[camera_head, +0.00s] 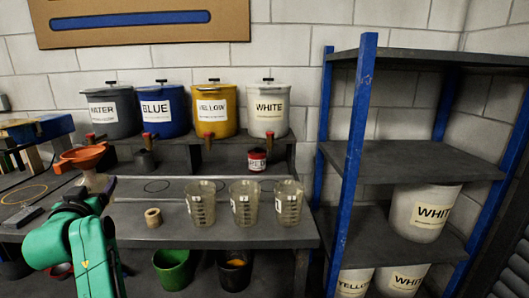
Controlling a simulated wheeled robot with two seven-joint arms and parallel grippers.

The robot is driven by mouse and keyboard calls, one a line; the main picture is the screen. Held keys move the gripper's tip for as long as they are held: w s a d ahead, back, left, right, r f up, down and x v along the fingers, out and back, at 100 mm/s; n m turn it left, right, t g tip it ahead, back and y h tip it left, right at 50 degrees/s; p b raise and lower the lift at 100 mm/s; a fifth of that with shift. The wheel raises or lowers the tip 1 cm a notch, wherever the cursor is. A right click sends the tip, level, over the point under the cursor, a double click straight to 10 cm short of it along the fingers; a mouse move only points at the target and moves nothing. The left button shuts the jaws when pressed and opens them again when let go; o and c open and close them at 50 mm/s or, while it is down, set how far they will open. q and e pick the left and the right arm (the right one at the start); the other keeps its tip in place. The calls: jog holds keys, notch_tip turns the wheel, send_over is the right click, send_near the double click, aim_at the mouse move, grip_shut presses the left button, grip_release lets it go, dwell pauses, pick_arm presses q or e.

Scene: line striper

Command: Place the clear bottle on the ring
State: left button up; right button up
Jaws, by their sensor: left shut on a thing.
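The clear bottle (96,182) is at the left, with only a small pale part showing above my wrist. An orange funnel (82,156) sits at its top, tilted toward the left. My left gripper (92,192) is shut around the bottle; my green arm and dark wrist hide its fingers and the bottle's lower part. A thin black ring (157,186) lies flat and empty on the grey bench, to the right of the bottle. A thin orange ring (24,195) lies at the far left. My right gripper is out of view.
Three clear measuring cups (244,203) and a wooden spool (153,217) stand along the bench front. A red can (257,160) stands behind. Labelled paint buckets (211,112) line the raised shelf. A blue-post rack (353,150) stands at right.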

pick_arm(q)
jog(key=s+d+f+m+t+h, duration=0.1)
jog(key=s+d+f+m+h, duration=0.15)
jog(key=d+f, duration=0.65)
jog(key=s+d+f+m+h, duration=0.1)
jog(key=s+d+f+h, duration=0.15)
jog(key=d+f, duration=0.6)
jog(key=s+d+f, duration=0.4)
jog(key=s+f, duration=0.2)
jog(key=s, duration=0.2)
jog(key=s+d+f+h, duration=0.1)
jog(key=s+d+f, duration=0.2)
jog(key=s+f, duration=0.3)
jog(key=s, duration=0.3)
jog(key=shift+s+d+f+m, duration=0.15)
jog(key=shift+d+m, duration=0.2)
jog(key=shift+d, duration=0.05)
